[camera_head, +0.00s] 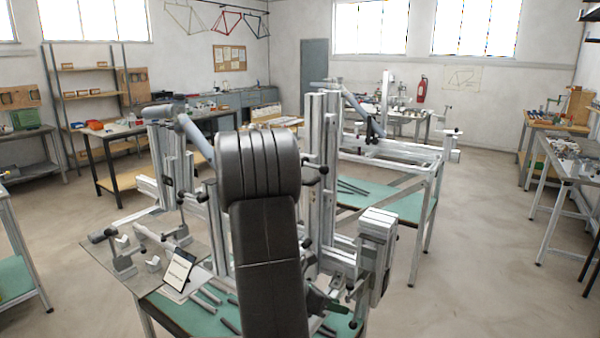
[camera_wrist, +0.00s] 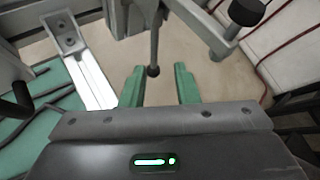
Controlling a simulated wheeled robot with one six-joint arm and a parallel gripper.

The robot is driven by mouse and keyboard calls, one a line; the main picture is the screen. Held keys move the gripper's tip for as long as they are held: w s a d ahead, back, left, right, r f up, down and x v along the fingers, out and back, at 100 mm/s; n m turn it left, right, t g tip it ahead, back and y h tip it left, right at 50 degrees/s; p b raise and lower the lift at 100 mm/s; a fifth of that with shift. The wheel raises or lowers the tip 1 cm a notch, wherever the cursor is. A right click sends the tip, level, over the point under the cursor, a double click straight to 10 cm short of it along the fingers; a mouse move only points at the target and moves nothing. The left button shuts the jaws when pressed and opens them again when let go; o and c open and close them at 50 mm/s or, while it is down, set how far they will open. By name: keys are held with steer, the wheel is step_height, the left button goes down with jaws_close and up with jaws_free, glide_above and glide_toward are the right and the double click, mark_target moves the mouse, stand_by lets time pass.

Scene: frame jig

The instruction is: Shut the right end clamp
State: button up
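In the wrist view my gripper (camera_wrist: 160,78) has its two green fingers apart. A thin rod with a dark ball end (camera_wrist: 153,70) shows between the fingertips, with gaps on both sides; I cannot tell whether it is level with them. The rod hangs from a grey metal clamp (camera_wrist: 196,22), which also has a black knob (camera_wrist: 246,12) at the right. Whether the clamp is open or shut cannot be seen.
A silver upright profile (camera_head: 378,225) stands right of my gripper. The green bench top (camera_head: 210,302) holds several dark tubes. A small tablet (camera_head: 180,268) stands at the left. Open floor (camera_head: 470,250) lies to the right.

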mark_target(355, 317)
steer(key=v, duration=0.6)
steer(key=x, duration=1.3)
steer(key=shift+d+f, duration=0.1)
steer(key=shift+f, duration=0.15)
steer(key=shift+w+f+b, duration=0.15)
steer(key=shift+b, duration=0.7)
steer(key=h+b, duration=0.1)
steer(key=b, duration=0.1)
steer(key=m+t+b, duration=0.1)
steer(key=b, duration=0.1)
steer(key=shift+w+d+f+t+h, duration=0.15)
steer(key=shift+w+d+t+h, duration=0.15)
steer(key=shift+w+h, duration=0.1)
steer(key=v, duration=1.4)
steer(key=shift+d, duration=0.1)
